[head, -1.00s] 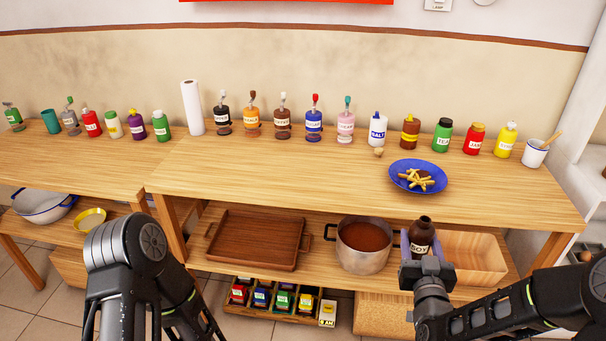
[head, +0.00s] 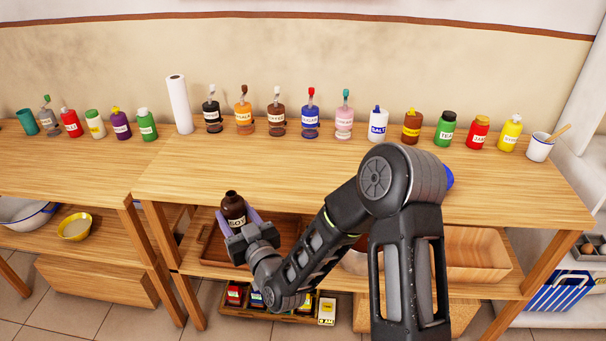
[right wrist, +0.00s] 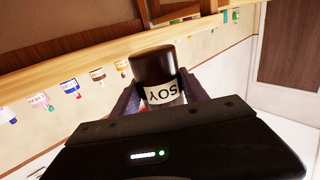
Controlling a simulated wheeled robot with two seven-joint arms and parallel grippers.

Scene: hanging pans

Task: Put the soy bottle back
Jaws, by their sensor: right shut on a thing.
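The soy bottle (head: 233,208) is dark brown with a white SOY label. My right gripper (head: 243,222) is shut on it and holds it upright in front of the table's left part, above the brown tray on the lower shelf. In the right wrist view, the soy bottle (right wrist: 156,75) stands between the two fingers of my right gripper (right wrist: 155,98), its label upside down in the picture. My left gripper is not in view.
Several bottles and pump jars line the back of the tabletop (head: 270,175). The brown tray (head: 211,247) and a wooden box (head: 475,255) are on the lower shelf. My right arm hides the pot and most of the blue plate. The left front of the tabletop is clear.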

